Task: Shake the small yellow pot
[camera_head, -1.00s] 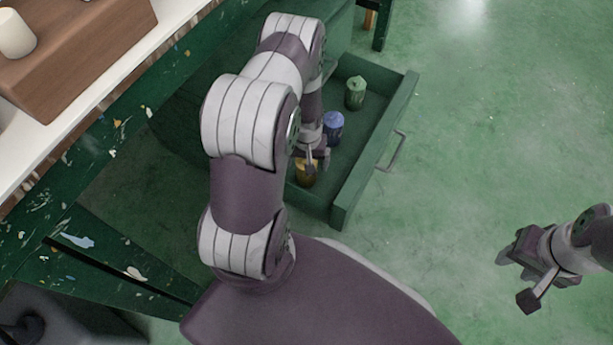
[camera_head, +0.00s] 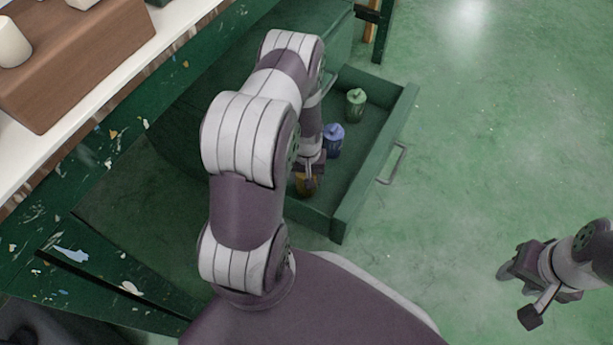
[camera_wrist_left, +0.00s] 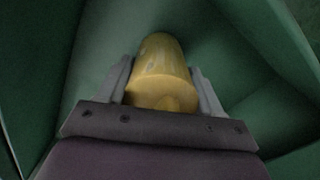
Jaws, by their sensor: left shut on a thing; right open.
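The small yellow pot (camera_head: 306,182) is inside the open green drawer, at its near end. My left gripper (camera_head: 308,172) is shut on it, reaching down from above. In the left wrist view the yellow pot (camera_wrist_left: 160,75) sits between the two grey fingers of my left gripper (camera_wrist_left: 165,88), one on each side. Whether the pot touches the drawer floor I cannot tell. My right gripper (camera_head: 516,290) is open and empty over the floor at the right.
A blue pot (camera_head: 333,142) and a green pot (camera_head: 356,104) stand farther back in the green drawer (camera_head: 372,165). The drawer walls close in around my left gripper. A brown box (camera_head: 85,60) lies on the white shelf at upper left. The floor at right is clear.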

